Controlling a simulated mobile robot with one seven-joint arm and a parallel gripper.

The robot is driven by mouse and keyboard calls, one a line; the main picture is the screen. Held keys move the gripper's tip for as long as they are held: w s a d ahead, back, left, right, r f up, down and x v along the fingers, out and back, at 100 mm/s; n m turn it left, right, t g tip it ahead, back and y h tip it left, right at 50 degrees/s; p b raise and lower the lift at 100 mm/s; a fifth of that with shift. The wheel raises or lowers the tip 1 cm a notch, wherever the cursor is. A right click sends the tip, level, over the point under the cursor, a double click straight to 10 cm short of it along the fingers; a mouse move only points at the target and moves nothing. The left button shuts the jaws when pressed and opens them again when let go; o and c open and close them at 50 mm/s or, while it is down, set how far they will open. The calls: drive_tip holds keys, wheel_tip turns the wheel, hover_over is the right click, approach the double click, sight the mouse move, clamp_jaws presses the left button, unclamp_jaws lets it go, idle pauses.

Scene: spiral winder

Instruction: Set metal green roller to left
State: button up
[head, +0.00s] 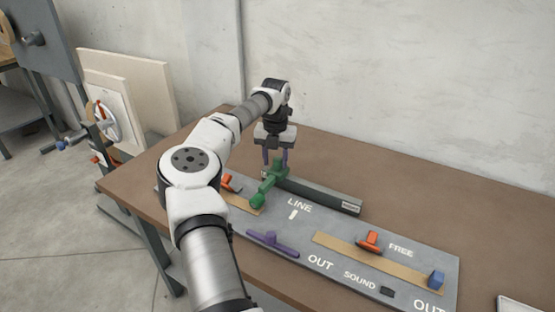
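The green roller (267,187) is a metal-looking green bar with a rounded knob at its near end. It sits on the grey panel (288,249) at its back left part, near the word LINE, and slants from near left to far right. My gripper (275,160) points down over the roller's far end. Its two purple-grey fingers stand apart, one on each side of that end. The fingertips are partly hidden by the roller, so contact cannot be told. My forearm stands in front of the panel's left part and hides some of it.
A dark bar (325,195) lies behind the roller. An orange handle (229,183) stands left of it. A purple handle (272,243), another orange handle (370,241) and a blue block (435,279) are on the panel. The brown table (420,200) is clear behind.

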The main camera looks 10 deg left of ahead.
drive_tip(key=shift+o, duration=0.3)
drive_tip(key=shift+d, duration=0.1)
wheel_tip(320, 180, up, 14)
drive_tip(key=b, duration=0.1)
drive_tip(key=shift+s+f, duration=0.1)
